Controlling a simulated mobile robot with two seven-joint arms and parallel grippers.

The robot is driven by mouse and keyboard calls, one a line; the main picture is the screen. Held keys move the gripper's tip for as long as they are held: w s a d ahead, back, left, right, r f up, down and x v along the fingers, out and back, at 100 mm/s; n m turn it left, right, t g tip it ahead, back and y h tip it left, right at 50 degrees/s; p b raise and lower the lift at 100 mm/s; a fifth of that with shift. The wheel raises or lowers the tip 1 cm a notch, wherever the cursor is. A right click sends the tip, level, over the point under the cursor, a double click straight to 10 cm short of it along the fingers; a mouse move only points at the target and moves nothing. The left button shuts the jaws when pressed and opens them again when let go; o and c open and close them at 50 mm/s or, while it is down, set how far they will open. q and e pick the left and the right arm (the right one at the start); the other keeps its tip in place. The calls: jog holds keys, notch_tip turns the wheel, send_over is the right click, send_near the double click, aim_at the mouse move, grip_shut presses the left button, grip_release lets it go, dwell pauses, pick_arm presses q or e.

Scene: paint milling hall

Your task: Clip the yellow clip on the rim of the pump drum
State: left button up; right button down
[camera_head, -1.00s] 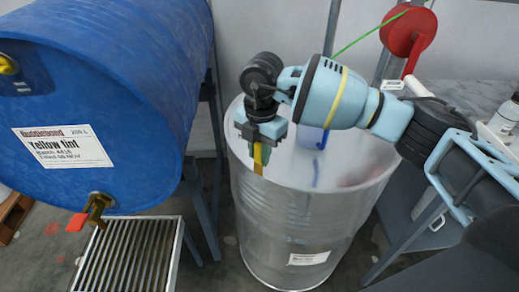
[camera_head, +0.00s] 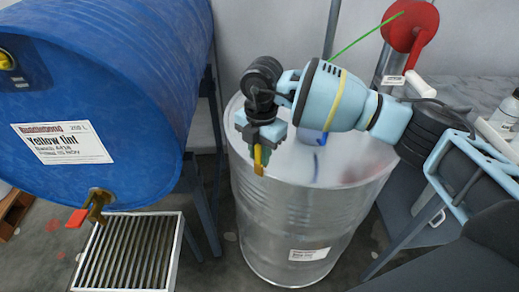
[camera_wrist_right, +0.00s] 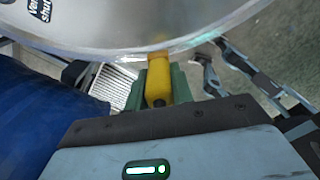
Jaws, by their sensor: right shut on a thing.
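The yellow clip (camera_head: 258,160) is held in my right gripper (camera_head: 262,143), which is shut on it at the left part of the rim of the silver pump drum (camera_head: 285,215). In the head view the clip points down in front of the drum's wall. In the right wrist view the clip (camera_wrist_right: 158,84) sits between the green fingers, and its far end meets the edge of the drum rim (camera_wrist_right: 120,51). I cannot tell whether the clip is around the rim or only beside it. My left gripper is not in view.
A blue drum (camera_head: 110,120) labelled Yellow tint lies on its side at left, with a brass tap (camera_head: 97,205) above a metal grate (camera_head: 128,250). A red reel (camera_head: 410,25) with a green line is behind the drum. A grey stand (camera_head: 400,235) is at right.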

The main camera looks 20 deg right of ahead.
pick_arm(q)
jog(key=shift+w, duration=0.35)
pick_arm(e)
jog(key=shift+f, duration=0.65)
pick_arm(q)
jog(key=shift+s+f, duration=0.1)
pick_arm(e)
jog(key=shift+f, duration=0.35)
jog(key=c, duration=1.5)
grip_release()
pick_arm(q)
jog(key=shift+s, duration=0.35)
pick_arm(e)
jog(key=o, duration=0.4)
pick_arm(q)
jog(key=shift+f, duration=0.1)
pick_arm(e)
notch_tip(320, 180, up, 7)
jog(key=shift+w+d+f, duration=0.1)
jog(key=shift+f, duration=0.1)
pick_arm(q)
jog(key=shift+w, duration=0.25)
pick_arm(e)
jog(key=shift+r, duration=0.65)
